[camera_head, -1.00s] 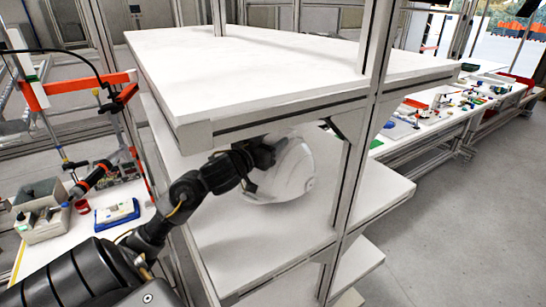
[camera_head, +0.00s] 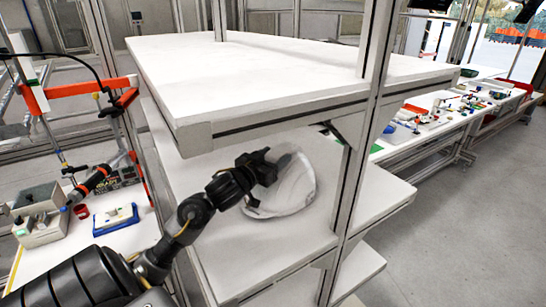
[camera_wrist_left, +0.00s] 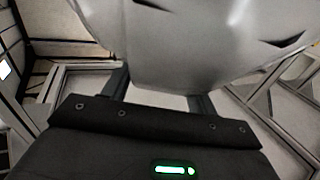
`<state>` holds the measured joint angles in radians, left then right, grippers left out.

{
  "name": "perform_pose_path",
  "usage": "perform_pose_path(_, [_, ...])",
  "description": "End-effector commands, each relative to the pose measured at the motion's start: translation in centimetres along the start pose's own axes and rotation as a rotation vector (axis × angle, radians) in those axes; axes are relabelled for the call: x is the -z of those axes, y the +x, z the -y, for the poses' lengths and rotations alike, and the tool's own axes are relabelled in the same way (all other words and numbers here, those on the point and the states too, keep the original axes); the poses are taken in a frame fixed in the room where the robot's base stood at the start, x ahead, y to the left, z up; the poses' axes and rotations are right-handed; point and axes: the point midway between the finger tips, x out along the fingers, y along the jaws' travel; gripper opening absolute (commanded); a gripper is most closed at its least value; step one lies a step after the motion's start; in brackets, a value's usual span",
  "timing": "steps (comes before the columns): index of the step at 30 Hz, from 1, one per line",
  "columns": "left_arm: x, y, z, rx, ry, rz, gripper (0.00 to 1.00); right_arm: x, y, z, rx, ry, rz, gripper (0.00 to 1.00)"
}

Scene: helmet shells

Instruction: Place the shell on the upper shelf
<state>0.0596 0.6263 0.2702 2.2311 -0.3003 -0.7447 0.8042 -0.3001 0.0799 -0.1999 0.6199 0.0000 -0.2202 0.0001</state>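The white helmet shell (camera_head: 290,188) is tilted in the space between the shelf's top board (camera_head: 260,70) and the board below it (camera_head: 215,240). My left gripper (camera_head: 264,172) reaches in under the top board and is shut on the shell near its upper left side. In the left wrist view the pale shell (camera_wrist_left: 190,45) fills the upper middle, with the two dark fingers (camera_wrist_left: 160,97) at its lower edge. The exact grip contact is partly hidden. I cannot tell whether the shell touches the lower board. My right gripper is not in view.
The top board is bare. A metal upright (camera_head: 362,140) stands just right of the shell, and the top board's front edge (camera_head: 290,118) hangs close above my arm. A side table with a blue-and-white device (camera_head: 116,218) is at left. A long bench (camera_head: 440,125) stands at right.

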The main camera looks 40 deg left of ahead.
Motion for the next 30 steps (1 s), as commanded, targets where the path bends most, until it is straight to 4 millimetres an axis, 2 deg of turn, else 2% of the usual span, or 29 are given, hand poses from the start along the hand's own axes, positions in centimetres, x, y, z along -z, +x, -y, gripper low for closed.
perform_pose_path(2, [0.0,0.0,0.0,0.000,0.000,0.000,0.69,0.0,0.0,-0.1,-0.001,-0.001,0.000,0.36])
perform_pose_path(11, [0.2,0.0,0.0,0.000,0.001,-0.001,0.69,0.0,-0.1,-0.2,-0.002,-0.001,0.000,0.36])
perform_pose_path(14, [0.1,-0.7,0.0,0.000,0.002,0.001,0.69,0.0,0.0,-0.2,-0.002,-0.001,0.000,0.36])
perform_pose_path(17, [0.1,-2.2,0.0,-0.001,0.004,0.002,0.69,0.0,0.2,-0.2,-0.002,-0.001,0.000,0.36])
perform_pose_path(27, [0.1,-9.4,-0.1,-0.003,0.003,0.003,0.69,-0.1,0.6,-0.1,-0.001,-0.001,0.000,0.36])
perform_pose_path(28, [0.7,-9.6,-0.1,-0.003,-0.006,0.006,0.69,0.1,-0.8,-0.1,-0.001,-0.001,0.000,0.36])
perform_pose_path(30, [0.7,-10.3,-0.1,-0.004,-0.007,0.008,0.69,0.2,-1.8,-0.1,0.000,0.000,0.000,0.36])
